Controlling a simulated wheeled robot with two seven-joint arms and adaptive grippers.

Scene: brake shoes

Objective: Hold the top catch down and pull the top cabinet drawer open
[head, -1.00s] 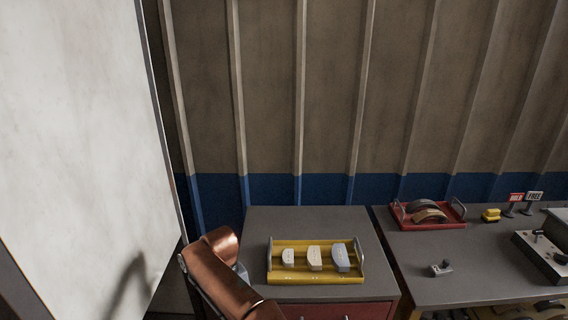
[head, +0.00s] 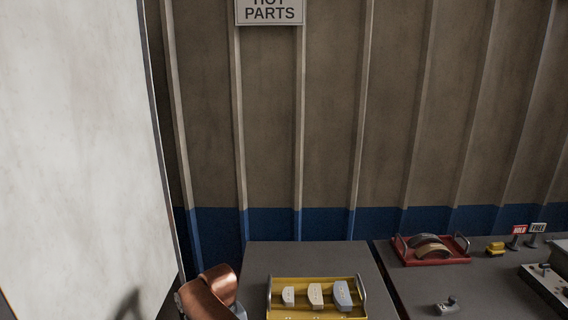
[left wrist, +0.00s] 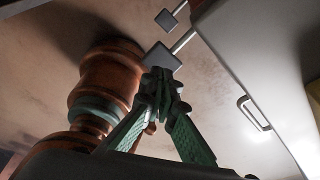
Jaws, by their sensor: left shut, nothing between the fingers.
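In the left wrist view my left gripper (left wrist: 160,88) has its green fingers shut together with nothing between them. Its tips are at a grey square plate (left wrist: 162,58) on a thin rod, which looks like a catch; I cannot tell whether they touch. A second, smaller grey plate (left wrist: 166,20) on a rod is farther up. A pale panel (left wrist: 225,40) with a bar handle (left wrist: 253,113) lies to the right, apart from the fingers; I cannot tell whether it is the drawer front. In the head view only my copper-coloured left arm shows, at the bottom. My right gripper is not in view.
In the head view a yellow tray (head: 275,312) with three blocks stands on a grey cabinet top (head: 262,258). A table to the right holds a red tray (head: 400,252) with curved shoes. A large pale panel (head: 80,150) fills the left.

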